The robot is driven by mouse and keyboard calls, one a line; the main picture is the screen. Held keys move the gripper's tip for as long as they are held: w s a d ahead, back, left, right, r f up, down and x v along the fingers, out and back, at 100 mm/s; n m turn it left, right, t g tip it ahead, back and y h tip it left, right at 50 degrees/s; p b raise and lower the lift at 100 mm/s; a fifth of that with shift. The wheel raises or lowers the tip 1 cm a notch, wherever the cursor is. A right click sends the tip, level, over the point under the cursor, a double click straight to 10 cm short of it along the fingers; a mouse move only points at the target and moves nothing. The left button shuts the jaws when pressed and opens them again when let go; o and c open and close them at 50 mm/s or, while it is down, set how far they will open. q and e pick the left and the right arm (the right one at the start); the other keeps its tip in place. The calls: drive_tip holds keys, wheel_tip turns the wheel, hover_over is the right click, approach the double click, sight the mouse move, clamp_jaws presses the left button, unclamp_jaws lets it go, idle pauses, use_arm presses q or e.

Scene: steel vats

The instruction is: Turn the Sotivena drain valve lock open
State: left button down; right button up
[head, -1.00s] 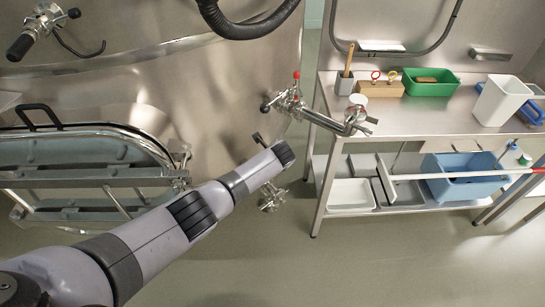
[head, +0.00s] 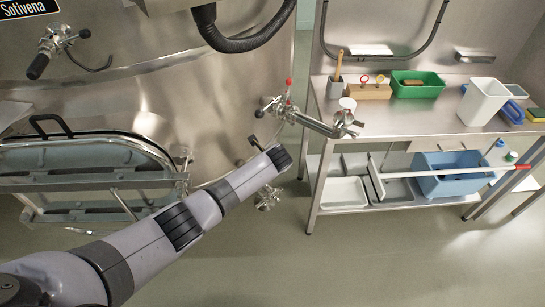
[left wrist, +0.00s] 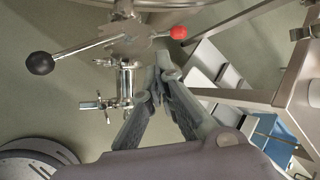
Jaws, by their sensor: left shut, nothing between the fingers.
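The Sotivena vat, with its black name plate (head: 28,8), fills the left of the head view. Low on it, a black lever end (head: 254,141) and a steel fitting (head: 267,198) show around my left arm, which hides the part between. In the left wrist view a steel lever has a black ball (left wrist: 40,62) at left; a red knob (left wrist: 179,33) shows at right. A vertical steel fitting (left wrist: 126,85) with a small wing handle hangs below. My left gripper (left wrist: 159,75) is shut and empty, just right of this fitting; contact is unclear. My right gripper is out of view.
An upper valve with a red tip (head: 289,81) and an outlet pipe (head: 318,124) juts from the vat toward the steel table (head: 430,122). The table carries a green bin (head: 402,90) and a white container (head: 483,101). The floor in front is clear.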

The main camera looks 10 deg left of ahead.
use_arm(q)
drive_tip(key=shift+w+v, duration=0.15)
drive_tip(key=shift+v, duration=1.3)
drive_tip(key=shift+w+v, duration=0.15)
drive_tip(key=shift+v, duration=1.3)
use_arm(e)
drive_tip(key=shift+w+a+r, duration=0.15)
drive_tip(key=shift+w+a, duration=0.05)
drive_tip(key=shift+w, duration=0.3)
use_arm(q)
drive_tip(key=shift+d+r, duration=0.2)
